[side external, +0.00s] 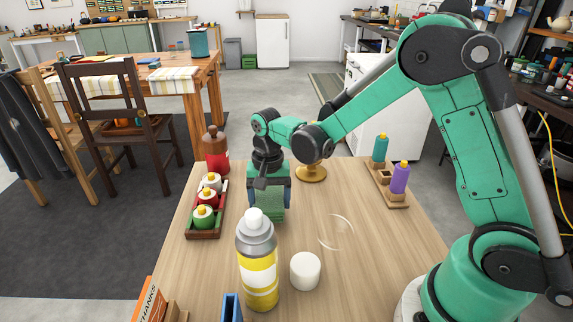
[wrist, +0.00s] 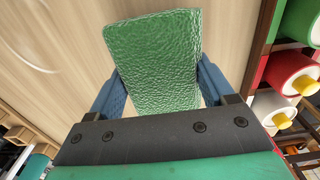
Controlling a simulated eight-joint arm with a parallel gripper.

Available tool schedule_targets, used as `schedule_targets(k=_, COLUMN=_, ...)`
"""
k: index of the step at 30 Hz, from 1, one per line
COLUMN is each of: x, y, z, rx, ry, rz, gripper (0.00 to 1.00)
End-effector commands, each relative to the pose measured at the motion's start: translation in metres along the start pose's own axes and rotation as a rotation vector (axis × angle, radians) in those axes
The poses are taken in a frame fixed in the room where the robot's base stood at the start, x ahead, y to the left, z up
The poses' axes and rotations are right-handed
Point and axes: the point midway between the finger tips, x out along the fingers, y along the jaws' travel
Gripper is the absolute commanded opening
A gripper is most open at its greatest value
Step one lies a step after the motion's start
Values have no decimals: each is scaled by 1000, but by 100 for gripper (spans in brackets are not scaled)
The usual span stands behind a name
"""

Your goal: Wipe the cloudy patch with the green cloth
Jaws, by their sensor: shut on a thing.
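The green cloth (wrist: 155,55) is a thick, textured block between the blue fingers of my gripper (wrist: 160,85) in the wrist view. In the side view my gripper (side external: 268,190) points down with the cloth (side external: 268,207) below it, behind the spray can. I cannot tell whether the cloth touches the table. The cloudy patch (side external: 336,232) is a faint whitish ring on the wooden table, to the right of the cloth. It also shows as a pale curved smear in the wrist view (wrist: 36,45), apart from the cloth.
A yellow spray can (side external: 259,265) and a white cylinder (side external: 305,271) stand in front. A tray of bottles (side external: 205,232) and a red bottle (side external: 215,155) stand left. A wooden rack (side external: 390,190) holds teal and purple bottles at right. A gold stand (side external: 311,173) is behind.

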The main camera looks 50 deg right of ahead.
Motion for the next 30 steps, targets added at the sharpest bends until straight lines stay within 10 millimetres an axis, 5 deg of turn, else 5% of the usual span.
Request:
schedule_targets(k=13, x=-46, y=0, z=0, rx=0, ry=0, rz=0, gripper=16)
schedule_targets(k=30, x=-50, y=0, z=0, rx=0, ry=0, rz=0, gripper=16)
